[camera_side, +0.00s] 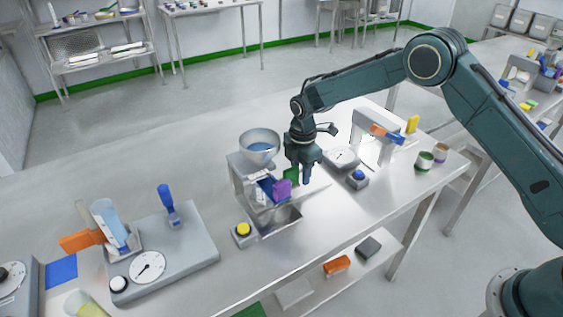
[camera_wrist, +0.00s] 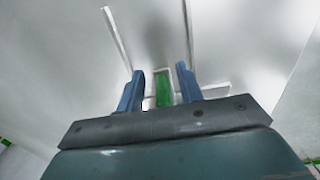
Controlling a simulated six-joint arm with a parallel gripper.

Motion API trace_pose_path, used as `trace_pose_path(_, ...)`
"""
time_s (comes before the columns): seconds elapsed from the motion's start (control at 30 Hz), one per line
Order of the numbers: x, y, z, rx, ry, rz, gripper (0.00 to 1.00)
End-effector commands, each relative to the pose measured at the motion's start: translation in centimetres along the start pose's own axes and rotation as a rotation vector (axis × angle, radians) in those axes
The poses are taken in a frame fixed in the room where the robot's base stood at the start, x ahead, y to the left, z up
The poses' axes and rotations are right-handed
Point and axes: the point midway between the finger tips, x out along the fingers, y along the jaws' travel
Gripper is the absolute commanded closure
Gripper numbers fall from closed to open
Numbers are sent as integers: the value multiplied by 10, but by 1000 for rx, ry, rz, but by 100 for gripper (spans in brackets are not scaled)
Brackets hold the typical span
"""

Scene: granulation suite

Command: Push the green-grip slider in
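The green-grip slider (camera_side: 291,176) shows as a green block at the right side of the hopper machine (camera_side: 247,183), just behind a purple grip (camera_side: 282,189). In the wrist view the green grip (camera_wrist: 163,88) stands upright between my two blue fingertips. My gripper (camera_side: 298,178) is low beside the machine, over the slider's end. In the wrist view my gripper (camera_wrist: 160,82) has its fingers apart, with a gap on each side of the green grip. The slider's far part is hidden by the machine and the purple grip.
A metal bowl (camera_side: 259,146) tops the machine. A steel bin (camera_side: 279,219) and a yellow button (camera_side: 243,230) stand in front.

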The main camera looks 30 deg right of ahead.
Motion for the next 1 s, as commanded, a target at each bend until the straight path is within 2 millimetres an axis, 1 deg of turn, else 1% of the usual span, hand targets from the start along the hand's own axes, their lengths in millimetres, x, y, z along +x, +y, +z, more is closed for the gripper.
trace_pose_path(0.03,0,0,8,3,0,1,64)
trace_pose_path(0.1,-13,1,5,0,1,5,64)
trace_pose_path(1.0,-139,0,5,0,1,4,64)
